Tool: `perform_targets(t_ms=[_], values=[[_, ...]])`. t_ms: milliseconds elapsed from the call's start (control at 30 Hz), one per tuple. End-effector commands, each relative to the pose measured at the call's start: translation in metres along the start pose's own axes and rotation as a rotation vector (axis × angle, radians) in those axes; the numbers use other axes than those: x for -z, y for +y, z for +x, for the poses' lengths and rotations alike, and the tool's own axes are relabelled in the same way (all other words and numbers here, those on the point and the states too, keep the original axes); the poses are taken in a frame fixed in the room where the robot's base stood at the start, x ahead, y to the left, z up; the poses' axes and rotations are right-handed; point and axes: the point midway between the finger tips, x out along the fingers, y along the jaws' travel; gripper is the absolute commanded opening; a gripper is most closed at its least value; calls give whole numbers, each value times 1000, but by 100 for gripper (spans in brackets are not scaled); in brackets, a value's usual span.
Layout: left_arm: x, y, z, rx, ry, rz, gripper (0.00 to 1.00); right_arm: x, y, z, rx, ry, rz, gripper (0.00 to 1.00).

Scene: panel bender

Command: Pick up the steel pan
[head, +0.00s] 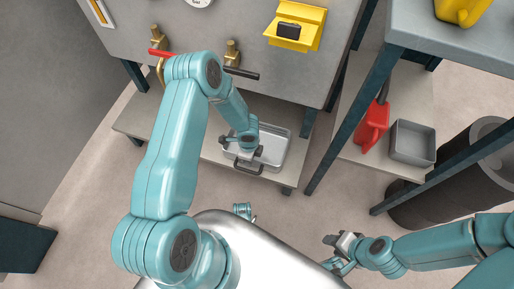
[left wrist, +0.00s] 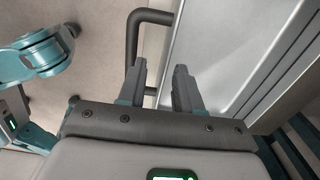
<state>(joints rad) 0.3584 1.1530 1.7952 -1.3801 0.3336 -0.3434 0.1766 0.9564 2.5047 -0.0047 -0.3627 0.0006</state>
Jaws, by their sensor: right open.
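The steel pan (head: 272,150) is a shallow silver rectangular pan on the bench's lower shelf, partly hidden by my left arm. Its dark looped handle (head: 247,168) is on the near side. My left gripper (head: 248,157) is over that handle. In the left wrist view its fingers (left wrist: 160,70) are apart. The dark handle (left wrist: 132,42) shows beside and behind the fingers, and the pan (left wrist: 215,60) fills the right. I cannot tell how far the fingers are from the handle. My right gripper (head: 338,245) is open and empty at lower right, away from the pan.
The bench top (head: 150,35) overhangs the lower shelf (head: 140,122). On the right, a shelf holds a red can (head: 371,127) and a grey bin (head: 413,142), beside dark cylinders (head: 470,165). A yellow holder (head: 298,25) sits on the bench. Open floor (head: 90,190) lies at left.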

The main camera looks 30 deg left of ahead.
Motion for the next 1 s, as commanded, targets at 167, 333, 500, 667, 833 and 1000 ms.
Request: perform_targets(t_ms=[167,333,500,667,833,1000], values=[[-1,-3,19,-1,0,-1,34,2,4,8,0,4,4,43],[-3,-7,48,-2,0,1,34,5,9,18,-1,11,12,43],[-3,-9,52,0,0,2,34,5,10,17,-2,13,14,43],[-2,-9,51,0,0,2,14,6,9,16,-1,13,13,43],[-2,-8,51,0,0,2,0,6,9,16,-1,13,13,43],[-2,-9,51,1,0,2,0,5,9,16,-1,13,13,43]])
